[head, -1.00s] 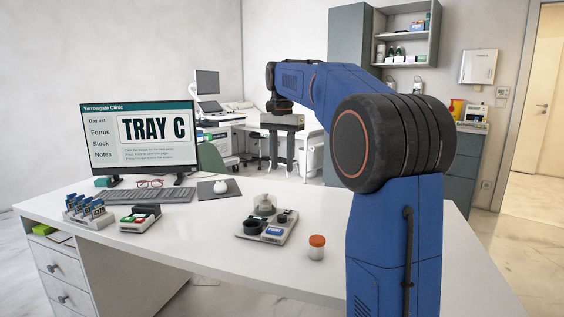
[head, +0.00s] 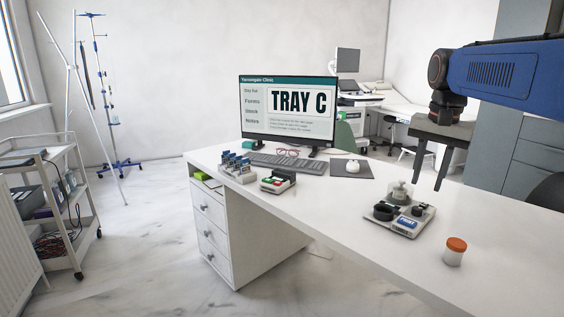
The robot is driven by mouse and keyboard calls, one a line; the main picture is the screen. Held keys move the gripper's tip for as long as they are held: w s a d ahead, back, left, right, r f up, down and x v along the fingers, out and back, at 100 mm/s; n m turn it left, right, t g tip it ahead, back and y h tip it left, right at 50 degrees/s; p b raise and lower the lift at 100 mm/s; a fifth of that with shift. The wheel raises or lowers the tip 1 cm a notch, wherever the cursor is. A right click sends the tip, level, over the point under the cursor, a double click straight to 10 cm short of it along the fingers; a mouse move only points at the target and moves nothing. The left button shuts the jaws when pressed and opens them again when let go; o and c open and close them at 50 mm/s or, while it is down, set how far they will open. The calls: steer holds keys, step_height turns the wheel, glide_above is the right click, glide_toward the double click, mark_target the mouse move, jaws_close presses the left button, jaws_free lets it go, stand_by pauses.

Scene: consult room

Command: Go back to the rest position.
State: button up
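My gripper (head: 428,186) hangs pointing down from my blue arm at the right of the head view. Its two dark fingers are apart, and nothing shows between them. In the picture it is above and behind the small device tray (head: 418,230) on the white desk (head: 330,205). It looks clear of the desk top, but its exact height is hard to judge. The rest of my arm runs out of the right edge.
An orange-capped jar (head: 455,252) stands near the desk's front edge. A trolley (head: 85,235) is at left; the floor between is open.

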steer(key=s+a+f+n+t, duration=0.1)
steer(key=s+a+f+n, duration=0.2)
steer(key=s+f, duration=0.7)
steer(key=s+a+f+n+t, duration=0.2)
steer(key=s+a+f+n, duration=0.2)
steer(key=s+f, duration=0.7)
steer(key=s+n, duration=0.1)
steer(key=s, duration=0.2)
steer(key=shift+s+f, duration=0.15)
